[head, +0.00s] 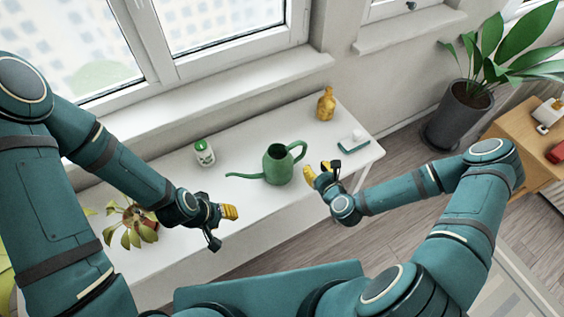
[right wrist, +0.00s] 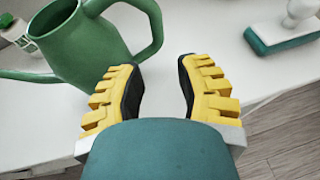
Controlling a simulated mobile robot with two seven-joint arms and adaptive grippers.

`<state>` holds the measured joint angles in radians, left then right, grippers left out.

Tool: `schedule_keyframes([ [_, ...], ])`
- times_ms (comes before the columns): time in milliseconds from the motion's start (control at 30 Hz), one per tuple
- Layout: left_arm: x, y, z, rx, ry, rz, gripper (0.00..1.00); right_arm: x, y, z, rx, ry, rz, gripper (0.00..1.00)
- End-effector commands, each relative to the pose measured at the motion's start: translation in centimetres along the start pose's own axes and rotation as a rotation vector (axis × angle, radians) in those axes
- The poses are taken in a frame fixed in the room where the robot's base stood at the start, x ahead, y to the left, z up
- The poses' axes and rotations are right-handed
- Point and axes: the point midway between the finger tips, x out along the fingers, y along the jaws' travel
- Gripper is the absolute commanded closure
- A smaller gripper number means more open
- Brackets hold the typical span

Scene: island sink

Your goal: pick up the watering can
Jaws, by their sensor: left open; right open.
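A green watering can (head: 277,166) stands upright on the white table, its spout to the left and its loop handle to the upper right. It also shows in the right wrist view (right wrist: 80,45), with its handle just beyond the fingers. My right gripper (head: 318,174) is open and empty, to the right of the can and apart from it. In the right wrist view its yellow fingers (right wrist: 160,90) are spread with the table between them. My left gripper (head: 228,220) is at the table's front edge, left of and nearer than the can, open and empty.
The white table (head: 240,145) stands below the window. A white bottle with a green cap (head: 204,153) is left of the can. A yellow bottle (head: 326,104) and a brush (head: 353,141) are at the right end. A potted plant (head: 132,222) is at the left.

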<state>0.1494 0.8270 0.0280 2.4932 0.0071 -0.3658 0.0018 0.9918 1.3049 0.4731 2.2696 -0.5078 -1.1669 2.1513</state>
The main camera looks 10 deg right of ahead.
Motion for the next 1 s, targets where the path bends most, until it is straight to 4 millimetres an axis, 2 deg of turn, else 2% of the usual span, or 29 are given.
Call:
schedule_keyframes([
  [100,0.0,0.0,0.0,0.000,0.000,0.000,0.59,2.3,0.1,0.0,-0.002,-0.001,0.001,0.66],
  [200,0.0,0.0,0.0,0.000,0.000,0.000,0.59,3.8,0.1,0.0,-0.004,0.000,0.002,0.66],
  [467,-0.1,0.1,0.0,0.001,0.000,0.001,0.59,5.5,0.1,0.1,-0.003,0.001,0.001,0.66],
  [733,-0.6,0.2,-0.1,0.001,0.000,0.001,0.59,9.2,0.4,0.5,-0.004,0.001,0.001,0.66],
  [833,-0.6,0.2,-0.1,0.001,0.000,0.001,0.59,10.0,0.4,0.5,-0.002,0.002,0.001,0.66],
  [1000,-0.6,0.2,-0.1,0.001,0.000,0.002,0.59,10.2,0.4,0.4,-0.001,0.002,0.001,0.66],
])
